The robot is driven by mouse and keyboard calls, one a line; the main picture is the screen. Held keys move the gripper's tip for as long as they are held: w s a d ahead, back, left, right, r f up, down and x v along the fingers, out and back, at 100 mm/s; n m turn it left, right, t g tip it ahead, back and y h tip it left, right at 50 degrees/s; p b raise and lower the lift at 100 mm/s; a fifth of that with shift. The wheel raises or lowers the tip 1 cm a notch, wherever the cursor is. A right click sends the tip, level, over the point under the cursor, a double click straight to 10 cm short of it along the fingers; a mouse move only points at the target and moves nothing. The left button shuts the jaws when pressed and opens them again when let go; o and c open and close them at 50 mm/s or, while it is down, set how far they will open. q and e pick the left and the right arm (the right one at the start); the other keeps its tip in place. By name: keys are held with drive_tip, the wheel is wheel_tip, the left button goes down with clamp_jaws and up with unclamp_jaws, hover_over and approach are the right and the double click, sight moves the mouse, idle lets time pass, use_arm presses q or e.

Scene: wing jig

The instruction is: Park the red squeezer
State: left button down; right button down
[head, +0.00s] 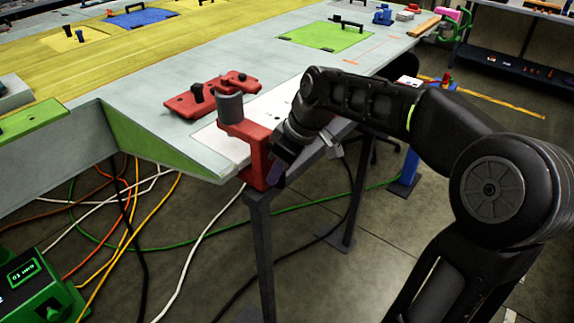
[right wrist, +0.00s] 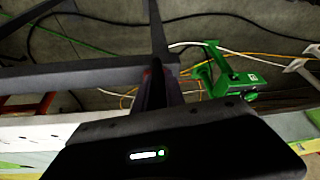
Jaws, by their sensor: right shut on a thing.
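The red squeezer (head: 258,150) is a C-shaped red frame with a grey cylinder (head: 230,107) on its upper arm. It is at the table's near edge, its upper arm over the white panel and its lower part beside the edge. I cannot tell whether it touches the table. My right gripper (head: 278,168) is shut on the squeezer's lower right side. In the right wrist view the dark fingers (right wrist: 165,88) show end-on, and the squeezer is mostly hidden. My left gripper is not in view.
A red plate with black knobs (head: 188,104) lies on the table just behind the squeezer. A green panel with a handle (head: 325,38) is farther back. A table leg (head: 262,250) stands below. Cables and a green machine (head: 45,290) are on the floor at left.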

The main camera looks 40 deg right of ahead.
drive_tip(key=shift+s+a, duration=0.15)
drive_tip(key=shift+a, duration=0.35)
drive_tip(key=c, duration=1.8)
unclamp_jaws()
drive_tip(key=shift+o, duration=0.5)
drive_tip(key=shift+a, duration=0.15)
